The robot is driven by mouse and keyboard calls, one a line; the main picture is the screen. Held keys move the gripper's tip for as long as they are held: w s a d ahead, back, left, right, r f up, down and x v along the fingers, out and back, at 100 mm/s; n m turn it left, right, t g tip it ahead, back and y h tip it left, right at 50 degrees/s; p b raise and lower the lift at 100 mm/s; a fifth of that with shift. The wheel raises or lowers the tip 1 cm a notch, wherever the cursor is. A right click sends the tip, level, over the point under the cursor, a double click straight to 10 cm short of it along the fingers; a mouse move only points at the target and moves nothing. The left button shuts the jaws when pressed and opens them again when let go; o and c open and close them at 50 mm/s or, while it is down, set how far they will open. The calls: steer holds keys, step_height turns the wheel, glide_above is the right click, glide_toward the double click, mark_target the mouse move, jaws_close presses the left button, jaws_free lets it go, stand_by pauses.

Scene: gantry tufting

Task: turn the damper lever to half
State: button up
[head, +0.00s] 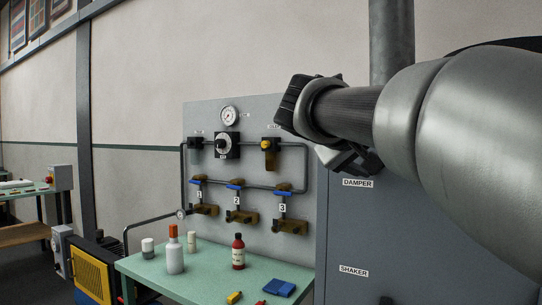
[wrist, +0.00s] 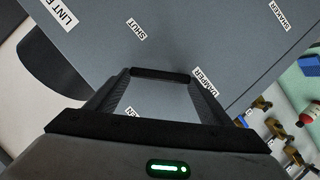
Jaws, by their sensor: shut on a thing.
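The damper lever (wrist: 160,73) shows in the wrist view as a dark bar spanning between my fingertips. My gripper (wrist: 160,79) is shut on it. The lever stands off the grey cabinet face (wrist: 180,45). SHUT (wrist: 137,29), DAMPER (wrist: 204,82) and partly covered OPEN (wrist: 132,112) labels lie around the lever. In the head view my gripper (head: 345,157) is at the cabinet's upper part, above the DAMPER label (head: 357,183). There the lever is hidden behind my gripper and arm. I cannot tell its exact angle between the marks.
A panel (head: 315,120) with gauge, pipes and several blue-handled valves stands left of the cabinet. A green table (head: 205,287) before it holds bottles and small items. A grey vertical duct (head: 391,40) rises behind my arm. A SHAKER label (head: 354,271) sits lower on the cabinet.

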steer(key=shift+a+n, duration=0.1)
steer(key=shift+n, duration=0.2)
stand_by(0.4)
steer(key=o, duration=1.5)
steer(key=shift+r, duration=0.1)
